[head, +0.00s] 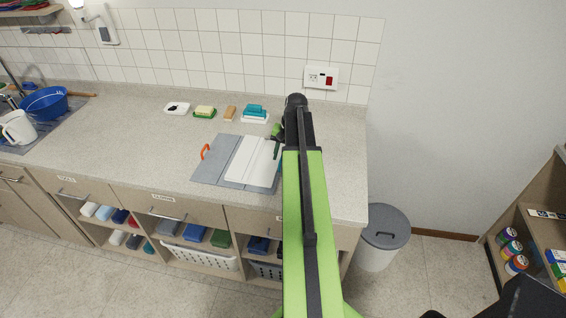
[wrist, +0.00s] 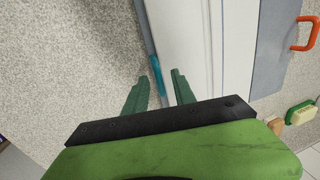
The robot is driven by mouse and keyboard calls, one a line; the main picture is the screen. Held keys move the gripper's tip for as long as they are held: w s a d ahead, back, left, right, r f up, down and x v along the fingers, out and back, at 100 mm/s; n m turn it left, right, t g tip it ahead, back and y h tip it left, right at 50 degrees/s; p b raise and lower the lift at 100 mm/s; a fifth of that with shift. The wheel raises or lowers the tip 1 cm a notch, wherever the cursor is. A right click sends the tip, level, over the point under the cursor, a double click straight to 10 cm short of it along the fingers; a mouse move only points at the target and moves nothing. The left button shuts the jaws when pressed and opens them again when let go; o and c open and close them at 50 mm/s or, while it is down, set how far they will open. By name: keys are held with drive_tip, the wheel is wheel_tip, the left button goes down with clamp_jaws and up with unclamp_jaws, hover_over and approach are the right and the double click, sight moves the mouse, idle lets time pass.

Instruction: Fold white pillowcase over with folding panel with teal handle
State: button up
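The white pillowcase (head: 250,158) lies flat on a grey folding board (head: 212,170) on the counter; it also shows in the wrist view (wrist: 195,35). The teal handle (wrist: 156,75) is on the board's edge panel. In the head view only a sliver of teal (head: 280,167) shows beside my arm. My gripper (wrist: 158,84) is open and empty, its two dark green fingers apart. In the wrist view the handle appears between the fingertips; I cannot tell whether they touch it. In the head view my arm partly hides the board's right side.
An orange handle (head: 205,152) is at the board's other edge. Behind the board are a teal sponge stack (head: 255,111), a brown block (head: 230,113), a yellow block on a green dish (head: 205,111) and a white dish (head: 177,108). A blue basin (head: 45,103) stands far left. The counter left of the board is clear.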

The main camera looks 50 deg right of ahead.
drive_tip(key=shift+r, duration=0.1)
clamp_jaws()
idle(1.2)
